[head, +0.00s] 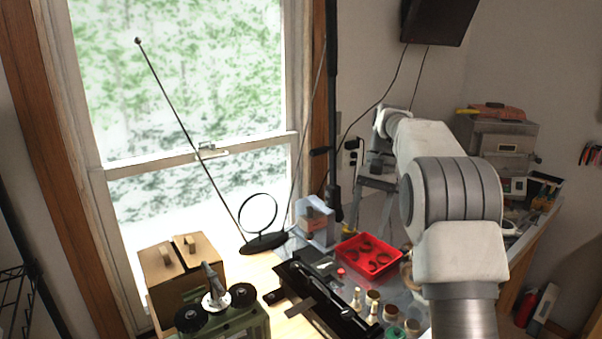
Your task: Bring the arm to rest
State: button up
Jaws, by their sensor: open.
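My arm rises from the bottom right, bends at a thick grey-banded joint and reaches away toward the back wall. Its far end turns down to my gripper (371,222), a grey crossbar with two fingers spread apart. The gripper points downward and is open, with nothing visible between the fingers. In the picture it sits just above the red tray (343,252); its height over the table cannot be told. My near links hide part of the table's right side.
Cluttered table: black ring stand (264,242), wooden box (165,275), green device with black knobs (240,322), clear container (316,222), long black case (325,307) and several small bottles. A grey machine (497,145) stands at the back right. Window and wall lie behind.

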jog(key=s+a+r+n+t, duration=0.1)
jog(key=s+r, duration=0.2)
jog(key=s, duration=0.3)
jog(key=s+a+r+n+t+h, duration=0.1)
jog(key=s+r+t, duration=0.1)
jog(key=s, duration=0.3)
jog(key=s+a+r+n+t, duration=0.1)
jog(key=s+r, duration=0.2)
jog(key=s, duration=0.3)
jog(key=s+f+n+t, duration=0.1)
jog(key=s+f+t, duration=0.1)
jog(key=s+f, duration=0.2)
jog(key=s+f+n+t+h, duration=0.1)
jog(key=s+f+n+t, duration=0.1)
jog(key=s, duration=0.8)
jog(key=shift+s+a+f+b, duration=0.15)
jog(key=shift+s+f+b, duration=0.25)
jog(key=shift+f, duration=0.45)
jog(key=shift+w+r, duration=0.1)
